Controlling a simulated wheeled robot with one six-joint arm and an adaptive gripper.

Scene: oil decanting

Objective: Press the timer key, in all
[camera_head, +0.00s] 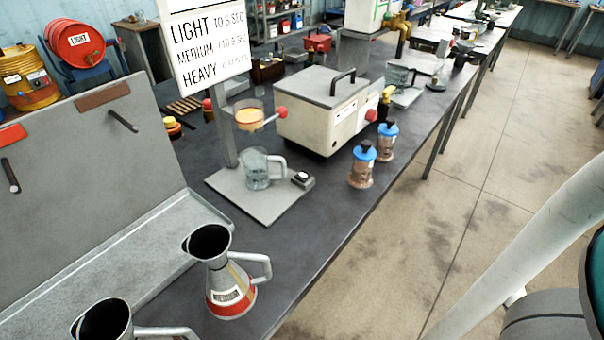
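A small dark block with a pale top (302,180), which looks like the timer key, sits at the right edge of a grey base plate (262,207). I cannot make out any reading on it. A clear glass jug (257,170) stands on the plate just left of it. Above the jug, a cup with amber contents (249,117) is held on a stand post, with a red-knobbed handle to its right. A white sign (207,47) above lists LIGHT, MEDIUM and HEAVY with times in seconds, partly unreadable. My gripper is out of view.
Two blue-capped jars (361,168) stand right of the block near the bench edge. A beige lidded box (326,112) is behind. Metal oil cans (229,283) stand at the front left beside a grey tray (110,266).

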